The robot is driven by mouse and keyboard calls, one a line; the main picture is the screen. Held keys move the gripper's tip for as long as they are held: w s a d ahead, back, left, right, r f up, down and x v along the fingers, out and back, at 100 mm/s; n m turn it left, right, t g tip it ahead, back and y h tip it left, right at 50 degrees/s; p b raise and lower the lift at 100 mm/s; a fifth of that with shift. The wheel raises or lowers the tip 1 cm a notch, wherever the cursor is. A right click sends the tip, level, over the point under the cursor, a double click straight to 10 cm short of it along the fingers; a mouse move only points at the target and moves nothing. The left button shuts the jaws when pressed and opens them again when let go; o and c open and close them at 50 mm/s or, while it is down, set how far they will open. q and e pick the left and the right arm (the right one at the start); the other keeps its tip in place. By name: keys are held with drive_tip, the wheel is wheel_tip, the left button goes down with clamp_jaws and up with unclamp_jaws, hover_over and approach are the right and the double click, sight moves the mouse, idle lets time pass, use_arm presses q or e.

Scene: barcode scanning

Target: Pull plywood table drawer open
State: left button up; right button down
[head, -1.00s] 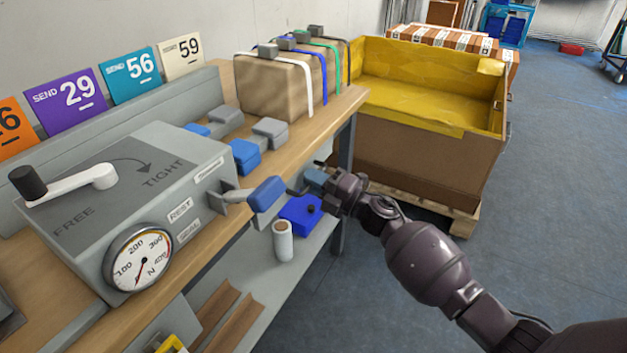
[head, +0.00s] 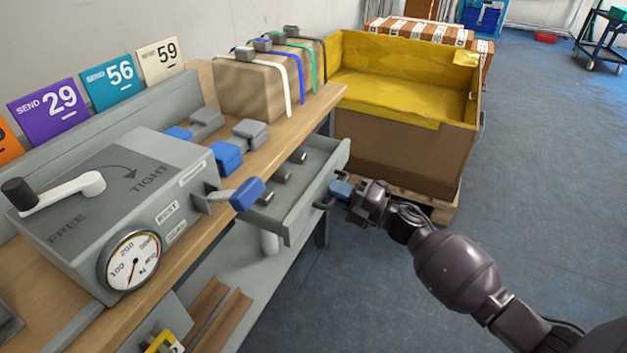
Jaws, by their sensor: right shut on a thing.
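The plywood-topped table (head: 312,108) runs along the left, and its grey drawer (head: 318,188) stands pulled out from under the top near the far end. Several small grey cylindrical pieces show inside it. My right gripper (head: 334,193) is at the drawer's outer front, shut on the dark drawer handle (head: 321,205); the fingers hide part of the handle. My left gripper is not in view.
A grey tensioning box (head: 120,200) with crank and dial stands on the table, its blue-tipped lever jutting over the edge near the drawer. A large yellow-lined crate (head: 405,160) stands beyond the drawer. Blue floor (head: 530,200) is clear at the right.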

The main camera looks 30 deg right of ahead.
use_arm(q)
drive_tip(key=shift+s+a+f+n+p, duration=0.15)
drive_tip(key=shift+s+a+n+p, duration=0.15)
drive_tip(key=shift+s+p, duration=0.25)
use_arm(e)
drive_tip(key=r+v, duration=0.2)
drive_tip(key=v, duration=0.8)
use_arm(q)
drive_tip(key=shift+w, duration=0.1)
use_arm(e)
drive_tip(key=shift+s+d, duration=0.1)
drive_tip(key=shift+d, duration=0.05)
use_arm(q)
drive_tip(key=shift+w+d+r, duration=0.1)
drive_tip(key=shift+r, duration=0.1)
use_arm(e)
drive_tip(key=c, duration=1.2)
unclamp_jaws()
use_arm(q)
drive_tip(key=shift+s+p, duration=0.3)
drive_tip(key=shift+p, duration=0.1)
use_arm(e)
drive_tip(key=v, duration=1.1)
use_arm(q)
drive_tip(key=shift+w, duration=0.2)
